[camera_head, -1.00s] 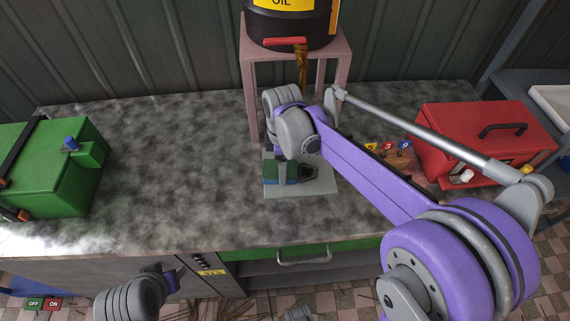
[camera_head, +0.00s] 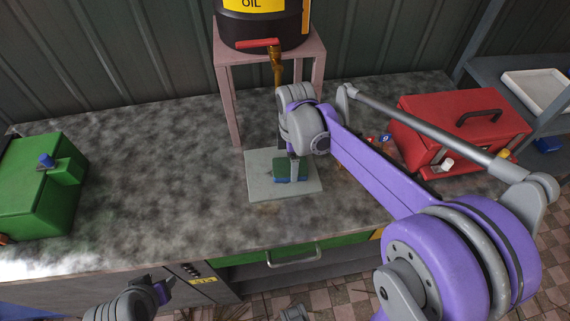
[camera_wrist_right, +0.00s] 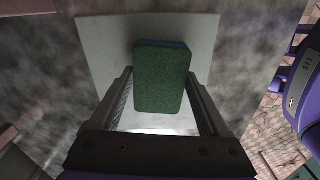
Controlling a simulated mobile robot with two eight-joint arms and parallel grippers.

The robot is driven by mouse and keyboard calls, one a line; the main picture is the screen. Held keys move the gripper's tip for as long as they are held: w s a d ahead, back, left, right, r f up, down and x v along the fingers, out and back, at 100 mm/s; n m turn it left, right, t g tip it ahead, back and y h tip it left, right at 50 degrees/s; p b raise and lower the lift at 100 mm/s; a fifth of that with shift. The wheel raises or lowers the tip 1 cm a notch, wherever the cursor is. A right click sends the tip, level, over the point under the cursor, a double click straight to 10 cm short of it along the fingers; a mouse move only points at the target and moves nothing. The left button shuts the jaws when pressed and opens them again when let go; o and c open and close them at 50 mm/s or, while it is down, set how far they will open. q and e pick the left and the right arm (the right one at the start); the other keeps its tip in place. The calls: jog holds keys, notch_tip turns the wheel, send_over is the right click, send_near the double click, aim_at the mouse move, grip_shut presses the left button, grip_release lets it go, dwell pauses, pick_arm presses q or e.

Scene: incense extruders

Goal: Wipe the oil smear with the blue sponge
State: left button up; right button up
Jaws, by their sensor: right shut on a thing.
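The blue sponge (camera_head: 283,171) has a green top layer over a blue underside. It lies flat on a pale grey plate (camera_head: 260,189) on the workbench, and fills the middle of the wrist view (camera_wrist_right: 162,78). My right gripper (camera_head: 293,164) is above the plate with its fingers on either side of the sponge, shut on it; it also shows in the wrist view (camera_wrist_right: 162,90). No oil smear is visible on the plate's bare parts; the area under the sponge is hidden. My left gripper (camera_head: 162,290) is low, in front of the bench, with its jaw opening unclear.
An oil drum (camera_head: 260,22) with a red-handled tap stands on a pinkish stand (camera_head: 232,105) behind the plate. A green box (camera_head: 45,195) is at the left and a red toolbox (camera_head: 450,130) at the right. The bench left of the plate is clear.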

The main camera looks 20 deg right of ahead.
aim_at(305, 165)
jog(key=shift+s+d, duration=0.2)
jog(key=shift+s+d+r, duration=0.1)
jog(key=shift+s+d, duration=0.1)
jog(key=shift+d, duration=0.5)
jog(key=shift+s+d, duration=0.15)
jog(key=shift+d, duration=0.55)
pick_arm(q)
jog(key=shift+s+a, duration=0.1)
jog(key=shift+a, duration=0.05)
jog(key=shift+w+r+p, duration=0.25)
jog(key=shift+r+p, duration=0.4)
jog(key=shift+r, duration=0.15)
jog(key=shift+w+r+p, duration=0.25)
jog(key=shift+r+p, duration=0.35)
jog(key=shift+r, duration=0.15)
jog(key=shift+w+r+p, duration=0.25)
jog(key=shift+r+p, duration=0.4)
jog(key=shift+r, duration=0.15)
pick_arm(e)
jog(key=shift+r, duration=3.05)
